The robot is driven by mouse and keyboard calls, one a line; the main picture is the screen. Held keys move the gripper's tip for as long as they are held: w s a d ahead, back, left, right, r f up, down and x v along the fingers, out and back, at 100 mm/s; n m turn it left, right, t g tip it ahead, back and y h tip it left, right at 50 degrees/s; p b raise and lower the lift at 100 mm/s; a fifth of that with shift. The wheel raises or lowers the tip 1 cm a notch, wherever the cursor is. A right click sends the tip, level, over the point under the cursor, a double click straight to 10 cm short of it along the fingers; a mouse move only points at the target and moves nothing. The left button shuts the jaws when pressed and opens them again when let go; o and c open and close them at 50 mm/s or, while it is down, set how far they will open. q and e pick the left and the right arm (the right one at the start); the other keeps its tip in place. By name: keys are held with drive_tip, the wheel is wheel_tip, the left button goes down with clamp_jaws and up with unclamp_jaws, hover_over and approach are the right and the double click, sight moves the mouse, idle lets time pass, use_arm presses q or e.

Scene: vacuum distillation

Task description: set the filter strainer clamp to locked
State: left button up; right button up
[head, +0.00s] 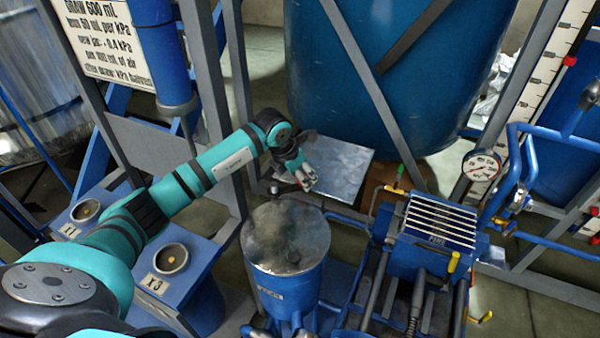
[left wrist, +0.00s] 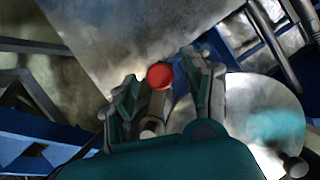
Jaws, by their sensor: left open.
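My left gripper (head: 306,180) reaches in from the left, just behind the metal lid (head: 286,236) of a blue cylindrical vessel. In the left wrist view the left gripper (left wrist: 165,85) is open, its fingers on either side of a red ball knob (left wrist: 160,75) on a grey stem. This looks like the clamp handle, but I cannot tell for sure. The fingers appear apart from the knob. The round lid also shows in the left wrist view (left wrist: 265,118), to the right. The knob is not clear in the head view. My right gripper is not in view.
A flat metal plate (head: 342,170) lies behind the gripper, before a large blue tank (head: 395,70). A blue unit with a slatted top (head: 438,222) and a gauge (head: 481,166) stand to the right. Grey frame posts (head: 235,90) rise close beside my left arm.

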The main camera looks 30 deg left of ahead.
use_arm(q)
clamp_jaws()
idle(0.3)
idle(0.3)
